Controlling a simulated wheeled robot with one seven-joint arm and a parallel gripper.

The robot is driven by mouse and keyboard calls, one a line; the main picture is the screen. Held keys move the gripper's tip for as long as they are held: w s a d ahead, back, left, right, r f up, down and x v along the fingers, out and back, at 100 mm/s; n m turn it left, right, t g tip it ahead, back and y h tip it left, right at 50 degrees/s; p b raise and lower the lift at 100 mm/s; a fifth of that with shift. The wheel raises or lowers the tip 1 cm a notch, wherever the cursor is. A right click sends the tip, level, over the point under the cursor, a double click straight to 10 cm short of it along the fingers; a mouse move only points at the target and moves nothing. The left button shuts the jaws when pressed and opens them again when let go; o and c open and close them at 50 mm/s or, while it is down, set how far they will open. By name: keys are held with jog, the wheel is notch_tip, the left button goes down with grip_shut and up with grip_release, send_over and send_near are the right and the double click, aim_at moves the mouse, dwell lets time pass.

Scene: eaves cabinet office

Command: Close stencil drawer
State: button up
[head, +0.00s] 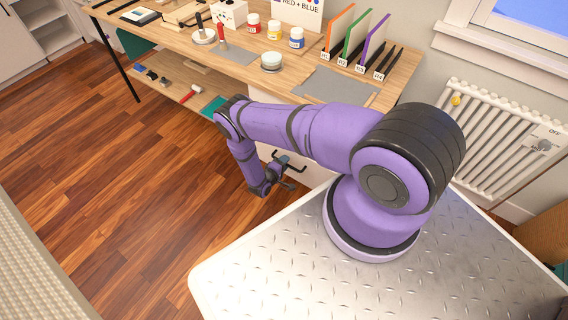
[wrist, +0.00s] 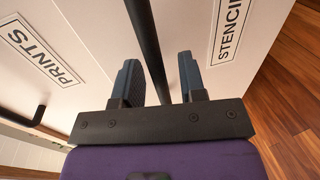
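In the wrist view, the stencil drawer is a white front (wrist: 268,25) with a label reading "STENCIL", partly cut off by the frame. A dark bar handle (wrist: 150,45) runs from the top edge down between my gripper's fingers. My gripper (wrist: 160,80) is open, with one finger on each side of the bar and visible gaps between. In the head view, my gripper (head: 279,180) is low beside the white drawer unit under the desk, near a black handle (head: 290,156). My arm hides much of the unit, and how far the drawer stands out cannot be told.
A white front labelled "PRINTS" (wrist: 42,54) with its own dark handle (wrist: 24,118) lies beside the stencil front. The wooden desk (head: 215,60) above carries jars, coloured panels and a grey mat (head: 335,84). The wood floor (head: 130,190) left of my gripper is clear.

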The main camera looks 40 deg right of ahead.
grip_shut()
jog(key=shift+r+x, duration=0.25)
jog(key=shift+x, duration=0.85)
jog(key=shift+r+x, duration=0.2)
jog(key=shift+x, duration=0.9)
grip_release()
jog(key=shift+d, duration=0.2)
jog(key=v, duration=1.1)
jog(key=shift+w, duration=0.1)
